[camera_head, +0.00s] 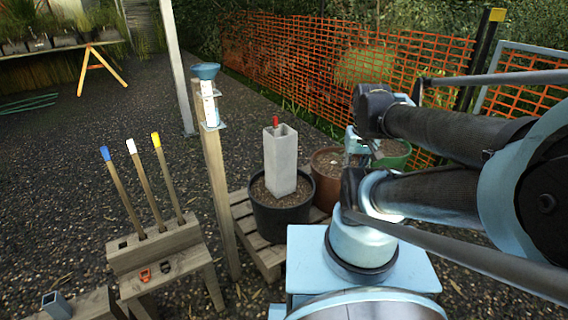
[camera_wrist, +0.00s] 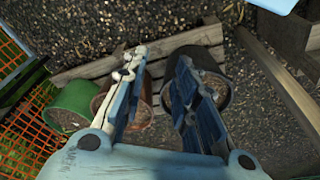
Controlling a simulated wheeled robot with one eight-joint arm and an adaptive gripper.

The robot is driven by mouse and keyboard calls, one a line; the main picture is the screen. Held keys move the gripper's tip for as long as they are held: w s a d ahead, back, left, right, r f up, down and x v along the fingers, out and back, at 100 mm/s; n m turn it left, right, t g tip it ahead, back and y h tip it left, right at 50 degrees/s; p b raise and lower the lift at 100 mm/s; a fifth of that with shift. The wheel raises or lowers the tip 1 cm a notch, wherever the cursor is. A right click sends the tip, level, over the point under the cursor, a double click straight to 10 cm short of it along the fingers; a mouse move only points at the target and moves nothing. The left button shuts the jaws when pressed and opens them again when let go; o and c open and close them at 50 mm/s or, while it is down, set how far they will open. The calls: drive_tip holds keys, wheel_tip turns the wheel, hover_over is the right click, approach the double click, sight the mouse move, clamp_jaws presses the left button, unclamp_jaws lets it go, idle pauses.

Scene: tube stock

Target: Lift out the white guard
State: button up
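The white guard (camera_head: 281,161) is a pale square tube standing upright in a black pot (camera_head: 268,222) of soil in the head view. A red-tipped stick (camera_head: 275,122) shows at its open top. My gripper (camera_head: 358,146) is to the right of the guard, apart from it, over the brown and green pots. In the wrist view my gripper (camera_wrist: 158,88) has its two fingers spread, with nothing clearly held between them. The black pot (camera_wrist: 222,92) is partly hidden behind the right finger there. I cannot clearly make out the guard in that view.
A brown pot (camera_head: 325,162) and a green pot (camera_head: 397,156) stand beside the black pot. A wooden pallet (camera_head: 246,234) lies beneath. A wooden post (camera_head: 214,180) with a blue funnel (camera_head: 206,71) and a bench with colour-tipped stakes (camera_head: 152,247) stand left. Orange mesh fencing (camera_head: 290,60) is behind.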

drive_tip(key=shift+s+r, duration=0.1)
wheel_tip(320, 180, up, 10)
drive_tip(key=n+g, duration=0.2)
drive_tip(key=n, duration=2.2)
hover_over(280, 144)
drive_tip(key=w+d, duration=0.2)
drive_tip(key=d, duration=0.1)
wheel_tip(280, 144, down, 18)
drive_tip(key=shift+a+n, duration=0.25)
drive_tip(key=shift+n, duration=0.05)
drive_tip(key=shift+c, duration=0.3)
clamp_jaws()
